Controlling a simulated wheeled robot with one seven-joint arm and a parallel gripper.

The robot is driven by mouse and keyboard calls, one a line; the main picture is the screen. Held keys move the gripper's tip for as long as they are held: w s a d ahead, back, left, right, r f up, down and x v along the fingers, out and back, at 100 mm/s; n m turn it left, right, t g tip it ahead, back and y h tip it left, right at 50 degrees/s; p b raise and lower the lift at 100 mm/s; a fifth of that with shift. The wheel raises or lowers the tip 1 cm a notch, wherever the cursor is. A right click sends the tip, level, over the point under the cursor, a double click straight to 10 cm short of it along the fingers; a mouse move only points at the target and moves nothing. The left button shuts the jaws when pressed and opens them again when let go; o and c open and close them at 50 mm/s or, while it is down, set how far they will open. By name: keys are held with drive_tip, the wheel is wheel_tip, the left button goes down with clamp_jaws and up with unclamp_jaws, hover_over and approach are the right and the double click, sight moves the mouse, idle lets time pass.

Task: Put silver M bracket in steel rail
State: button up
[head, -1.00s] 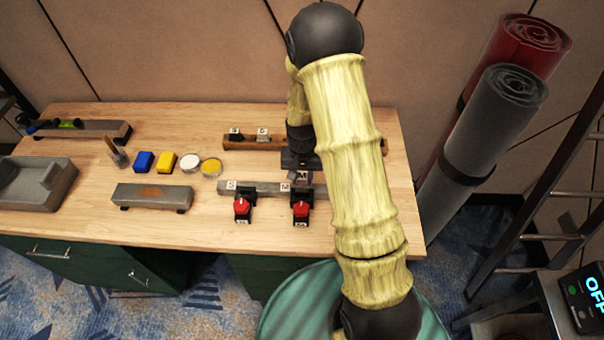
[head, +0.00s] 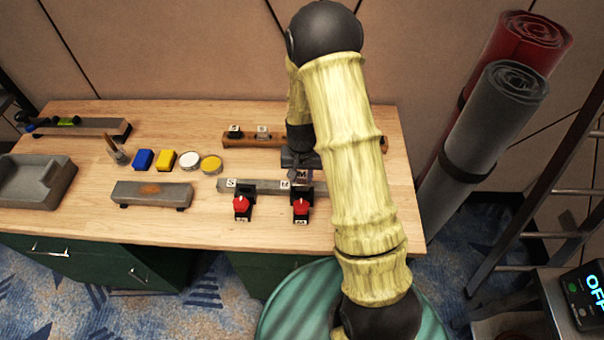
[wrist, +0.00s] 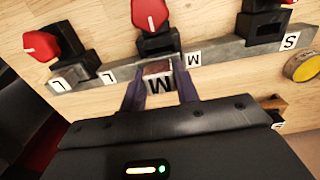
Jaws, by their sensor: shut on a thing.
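My gripper (wrist: 160,92) is shut on the silver M bracket (wrist: 157,70), whose white M label faces the wrist camera. In the head view the bracket (head: 303,176) is partly hidden by my gripper (head: 300,163). The steel rail (head: 262,187) lies across the front of the bench; it also shows in the wrist view (wrist: 222,54), with S, M and L labels. The bracket is right beside the rail's back edge, near the M label (wrist: 193,60) and the M clamp (wrist: 155,28). I cannot tell whether it touches the rail.
Red-knobbed clamps stand along the rail, at S (head: 242,207), M (head: 301,209) and L (wrist: 60,45). A wooden rail (head: 290,142) behind carries small brackets (head: 263,132). A yellow tin (head: 211,164) and a rusty bar (head: 150,195) lie left. My arm hides the bench's right part.

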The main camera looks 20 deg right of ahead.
sight(302, 184)
drive_tip(key=shift+f+b, duration=1.7)
drive_tip(key=shift+f, duration=0.95)
idle(1.1)
drive_tip(key=o, duration=1.2)
drive_tip(key=shift+o, duration=0.5)
drive_tip(key=o, duration=0.4)
drive_tip(key=shift+r, duration=0.15)
drive_tip(key=shift+r+p, duration=2.65)
drive_tip(key=shift+r, duration=0.75)
